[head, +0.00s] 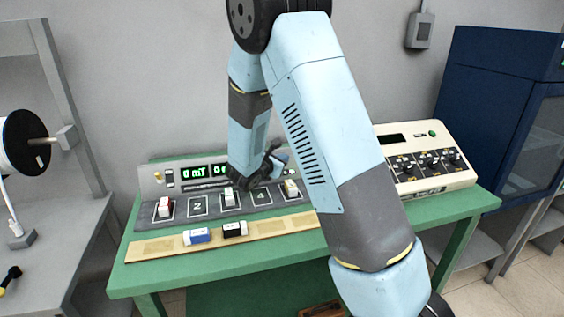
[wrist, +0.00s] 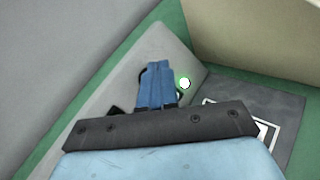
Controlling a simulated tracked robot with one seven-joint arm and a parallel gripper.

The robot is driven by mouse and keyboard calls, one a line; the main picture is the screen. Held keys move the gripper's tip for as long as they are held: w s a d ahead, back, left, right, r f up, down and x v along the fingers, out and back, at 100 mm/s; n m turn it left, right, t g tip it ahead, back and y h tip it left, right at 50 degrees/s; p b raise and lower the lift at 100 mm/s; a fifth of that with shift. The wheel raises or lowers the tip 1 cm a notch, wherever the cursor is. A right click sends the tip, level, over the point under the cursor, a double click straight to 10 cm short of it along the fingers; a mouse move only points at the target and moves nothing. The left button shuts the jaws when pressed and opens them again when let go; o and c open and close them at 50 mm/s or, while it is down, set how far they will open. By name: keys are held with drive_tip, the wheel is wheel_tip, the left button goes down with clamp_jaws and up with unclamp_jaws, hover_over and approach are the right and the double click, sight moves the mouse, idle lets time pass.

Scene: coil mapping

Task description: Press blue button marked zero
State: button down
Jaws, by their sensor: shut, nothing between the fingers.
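The grey console (head: 148,183) stands on the green table with a lit green display (head: 194,172). I cannot make out a blue button marked zero in either view; my arm hides part of the console's right side. My gripper (head: 278,160) is over the right part of the console. In the wrist view my gripper (wrist: 158,70) is shut and empty, its blue fingers together over the grey panel (wrist: 185,52). A small round white spot with a green edge (wrist: 185,83) shows just right of the fingers; I cannot tell what it is.
Red (head: 165,208), green (head: 228,196) and yellow (head: 291,188) marked blocks sit in console slots. A wooden board (head: 155,247) in front bears a blue block (head: 197,236) and a black block (head: 235,229). A cream instrument with knobs (head: 425,160) stands right.

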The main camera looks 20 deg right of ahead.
drive_tip(key=shift+s+r, duration=0.55)
drive_tip(key=shift+s, duration=0.3)
drive_tip(key=shift+s+r, duration=0.5)
drive_tip(key=shift+s, duration=0.35)
drive_tip(key=shift+s+r, duration=0.55)
drive_tip(key=shift+s, duration=0.3)
drive_tip(key=shift+d+r, duration=0.1)
drive_tip(key=s+d+r+m+g+y, duration=0.1)
drive_tip(key=s+d+r+m+g, duration=0.3)
drive_tip(key=s+m, duration=0.35)
drive_tip(key=s+d+r+m+g+y, duration=0.1)
drive_tip(key=s+d+r+m+g, duration=0.2)
drive_tip(key=s+d+r+m, duration=0.45)
drive_tip(key=s+a+r+m+t+y, duration=0.1)
drive_tip(key=s+a+m+y, duration=0.3)
drive_tip(key=s, duration=0.4)
drive_tip(key=s+a+r+m+t+y, duration=0.1)
drive_tip(key=s+a+r+m+y, duration=0.2)
drive_tip(key=s+a+m+y, duration=0.2)
drive_tip(key=shift+s+a+r, duration=0.35)
drive_tip(key=shift+s+a, duration=0.65)
drive_tip(key=shift+s, duration=1.1)
